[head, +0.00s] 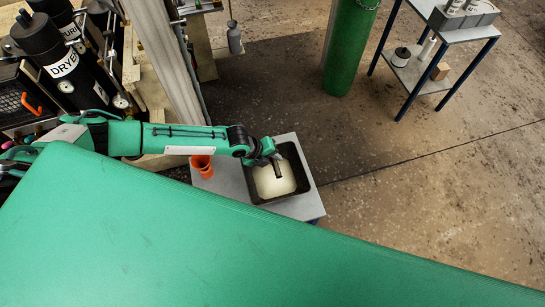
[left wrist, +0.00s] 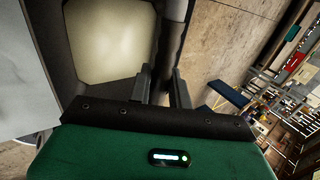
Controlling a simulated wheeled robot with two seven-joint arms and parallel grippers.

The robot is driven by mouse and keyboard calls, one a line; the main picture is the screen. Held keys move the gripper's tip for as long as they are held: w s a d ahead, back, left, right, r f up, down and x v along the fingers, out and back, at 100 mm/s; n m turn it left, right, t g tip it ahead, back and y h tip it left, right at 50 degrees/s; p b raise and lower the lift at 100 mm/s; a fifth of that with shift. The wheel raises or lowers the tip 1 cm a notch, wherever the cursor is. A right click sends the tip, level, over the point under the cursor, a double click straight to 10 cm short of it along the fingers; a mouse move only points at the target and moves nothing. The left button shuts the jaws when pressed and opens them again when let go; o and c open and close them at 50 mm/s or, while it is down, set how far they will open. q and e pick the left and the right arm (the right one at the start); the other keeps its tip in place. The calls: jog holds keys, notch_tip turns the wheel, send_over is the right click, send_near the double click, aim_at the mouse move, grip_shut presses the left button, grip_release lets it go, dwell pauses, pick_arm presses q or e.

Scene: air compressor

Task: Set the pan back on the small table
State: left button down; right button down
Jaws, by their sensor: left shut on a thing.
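The pan (head: 304,179) is a dark square tray with a cream-coloured inside. In the head view it appears over the right part of the small grey table (head: 228,180); I cannot tell whether it rests on the top or hangs just above it. My left gripper (head: 276,166) reaches in from the left over the pan. In the left wrist view the two fingers (left wrist: 163,88) are shut on the dark edge of the pan (left wrist: 105,40), whose pale inside lies to the left. My right gripper is not in view.
An orange cup-like thing (head: 202,166) stands on the small table left of the pan. A green cylinder (head: 348,50) stands behind. A blue-legged table (head: 465,36) with small items is at the upper right. The concrete floor (head: 450,180) to the right is clear.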

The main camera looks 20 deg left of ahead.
pick_arm(q)
jog(key=c, duration=1.3)
grip_release()
jog(key=b+v, duration=0.2)
jog(key=v, duration=1)
